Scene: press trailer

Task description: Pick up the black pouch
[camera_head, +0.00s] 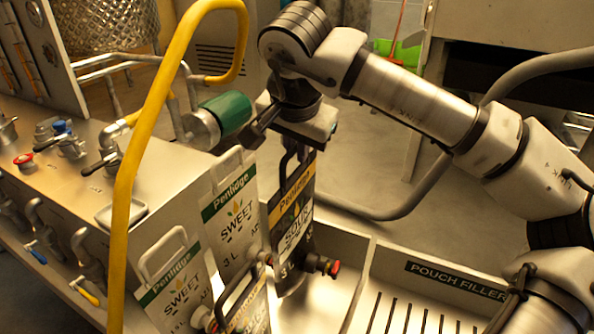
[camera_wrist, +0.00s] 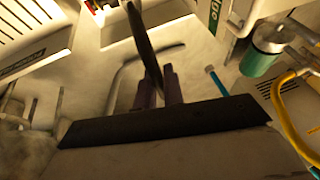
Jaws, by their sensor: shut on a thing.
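A black pouch labelled SOUR (camera_head: 297,215), with a yellow band and a black carrying handle, hangs upright beneath my gripper (camera_head: 293,152) in the head view. My gripper is shut on its top handle. In the wrist view the pouch (camera_wrist: 143,35) shows as a thin dark strip, seen nearly edge-on, between the fingers of my gripper (camera_wrist: 160,90). A red-tipped spout sticks out at its lower right. Its lower end is at the metal tray, and I cannot tell whether it touches. Another black-handled pouch (camera_head: 252,312) stands in front at the lower left.
White SWEET pouches (camera_head: 235,220) stand close on the left. The metal tray (camera_head: 340,285) has a divider and a slotted pouch filler section (camera_head: 420,315) to the right. A yellow hose (camera_head: 150,130) and a green-ended valve (camera_head: 225,115) are at the left.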

